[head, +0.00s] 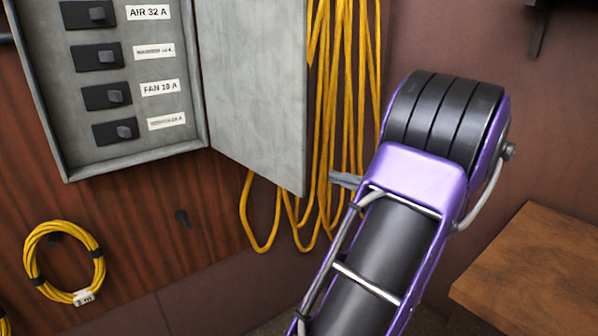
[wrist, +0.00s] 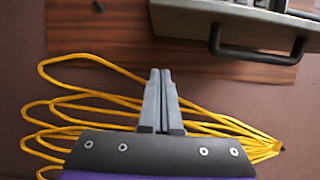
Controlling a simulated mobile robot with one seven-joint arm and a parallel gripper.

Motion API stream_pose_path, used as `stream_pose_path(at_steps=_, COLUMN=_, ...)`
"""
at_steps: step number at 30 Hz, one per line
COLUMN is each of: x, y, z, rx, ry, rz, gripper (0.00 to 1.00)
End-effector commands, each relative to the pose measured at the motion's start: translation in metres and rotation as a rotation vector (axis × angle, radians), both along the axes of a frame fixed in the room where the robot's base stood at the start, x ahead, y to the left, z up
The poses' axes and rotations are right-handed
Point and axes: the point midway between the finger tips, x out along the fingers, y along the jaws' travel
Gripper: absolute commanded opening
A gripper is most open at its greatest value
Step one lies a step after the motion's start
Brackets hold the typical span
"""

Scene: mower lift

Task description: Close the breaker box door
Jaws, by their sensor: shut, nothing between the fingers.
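The grey breaker box (head: 130,158) is on the wall at the upper left of the head view, with several black switches showing inside. Its grey door (head: 255,85) stands open, swung out from the box's right side. My gripper (head: 338,179) is just right of the door's lower right corner, mostly hidden behind my arm. In the wrist view my gripper (wrist: 160,74) has its two grey fingers together, with nothing between them. A dark bar handle (wrist: 250,53) shows on grey metal at the upper right there, apart from the fingers.
Yellow cable loops (head: 345,60) hang on the wall behind the door and close to my gripper; they also pass behind the fingers in the wrist view (wrist: 85,103). A coiled yellow cable (head: 35,237) hangs at lower left. A wooden surface (head: 535,265) stands at lower right.

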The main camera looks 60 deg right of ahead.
Motion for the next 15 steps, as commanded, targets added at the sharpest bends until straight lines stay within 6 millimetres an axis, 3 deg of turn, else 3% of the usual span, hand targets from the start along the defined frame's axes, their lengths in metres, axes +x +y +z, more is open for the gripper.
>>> stream_pose_path(at_steps=5, x=0.024, y=-0.001, z=0.0, rx=0.0, ry=0.0, rz=0.004, gripper=0.0)
stream_pose_path(at_steps=15, x=0.096, y=-0.006, z=0.0, rx=0.003, ry=0.001, rz=0.005, gripper=0.0)
